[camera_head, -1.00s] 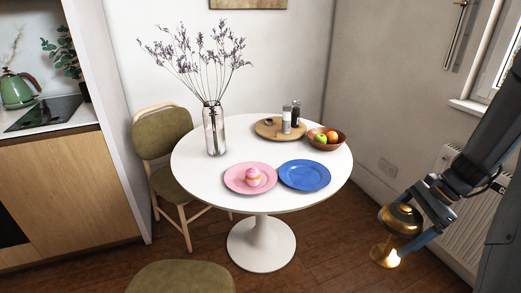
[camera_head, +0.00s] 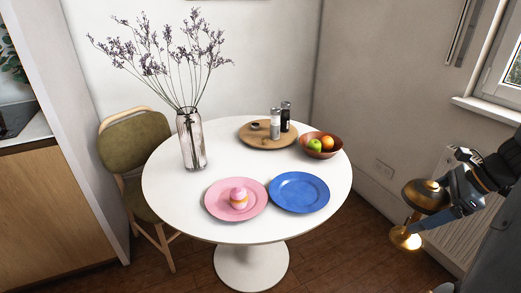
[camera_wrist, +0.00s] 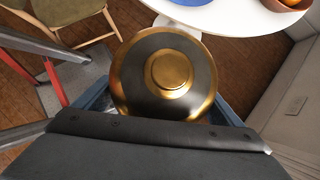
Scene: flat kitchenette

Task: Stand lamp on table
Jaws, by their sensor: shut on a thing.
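A small brass lamp (camera_head: 425,196) with a domed shade and a lit bulb is held at the right of the head view, apart from the table and to its right. My gripper (camera_head: 446,196) is shut on the lamp. In the wrist view the lamp's round brass and dark top (camera_wrist: 165,72) fills the middle, and the gripper's fingertips are mostly hidden beneath it. The round white table (camera_head: 250,228) stands in the middle of the head view; its edge shows at the top of the wrist view (camera_wrist: 235,20).
On the table are a pink plate (camera_head: 216,210) with a cupcake (camera_head: 239,198), a blue plate (camera_head: 299,193), a fruit bowl (camera_head: 318,152), a wooden tray (camera_head: 252,138) with shakers and a glass vase (camera_head: 191,145). A chair (camera_head: 135,155) stands at left. The table's front edge has bare room.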

